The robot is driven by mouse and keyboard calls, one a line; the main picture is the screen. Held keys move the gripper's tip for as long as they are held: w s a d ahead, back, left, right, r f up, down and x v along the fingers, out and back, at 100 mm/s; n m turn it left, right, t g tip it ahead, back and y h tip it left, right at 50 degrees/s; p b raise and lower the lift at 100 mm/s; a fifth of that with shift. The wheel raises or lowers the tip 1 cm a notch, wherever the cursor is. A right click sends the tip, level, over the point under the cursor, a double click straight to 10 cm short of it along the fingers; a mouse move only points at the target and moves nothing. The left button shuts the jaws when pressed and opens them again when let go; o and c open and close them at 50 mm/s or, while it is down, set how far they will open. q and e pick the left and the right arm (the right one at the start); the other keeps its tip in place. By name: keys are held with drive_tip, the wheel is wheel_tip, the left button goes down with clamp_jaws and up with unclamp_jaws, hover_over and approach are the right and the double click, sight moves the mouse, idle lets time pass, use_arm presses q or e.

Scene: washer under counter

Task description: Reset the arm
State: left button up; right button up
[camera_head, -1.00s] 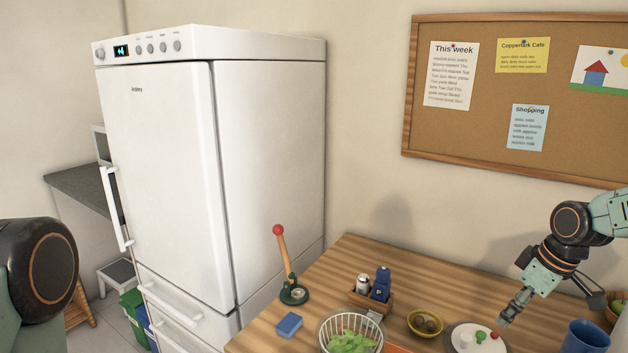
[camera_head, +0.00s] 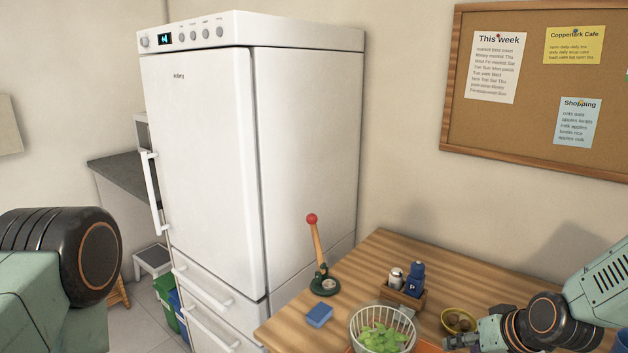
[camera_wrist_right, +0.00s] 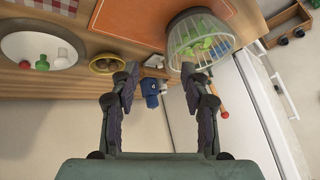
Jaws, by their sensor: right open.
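My right arm comes in at the lower right of the head view, with teal links and dark joints. Its gripper (camera_head: 456,342) is at the bottom of that view, over the wooden table's front part, near the bowl of greens. In the right wrist view the two dark fingers of the right gripper (camera_wrist_right: 160,82) stand apart with nothing held between them. Part of my left arm shows at the left edge of the head view; its gripper is out of sight.
The wooden table (camera_head: 380,252) holds a wire bowl of greens (camera_head: 383,330), a blue sponge (camera_head: 319,315), a red-knobbed lever (camera_head: 316,250), a caddy with shakers (camera_head: 402,297) and a yellow bowl (camera_head: 458,321). A white fridge (camera_head: 205,170) stands left of it. A corkboard (camera_head: 540,90) hangs behind.

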drive_tip(key=s+a+f+g+b, duration=0.2)
drive_tip(key=s+f, duration=0.6)
drive_tip(key=s, duration=0.3)
drive_tip(key=s+a+f+g+h+b, duration=0.1)
drive_tip(key=s+a+f+g+b, duration=0.1)
drive_tip(key=s+f, duration=0.6)
drive_tip(key=s+a+f+g+h+b, duration=0.1)
drive_tip(key=s+a+f+g+b, duration=0.1)
drive_tip(key=s+f, duration=0.6)
drive_tip(key=s+a+b, duration=0.1)
drive_tip(key=s, duration=0.5)
drive_tip(key=shift+s+a+f+n+g+b, duration=0.15)
drive_tip(key=shift+a+f+n+g+b, duration=0.15)
drive_tip(key=shift+a+g+b, duration=0.1)
drive_tip(key=shift+a+r, duration=0.1)
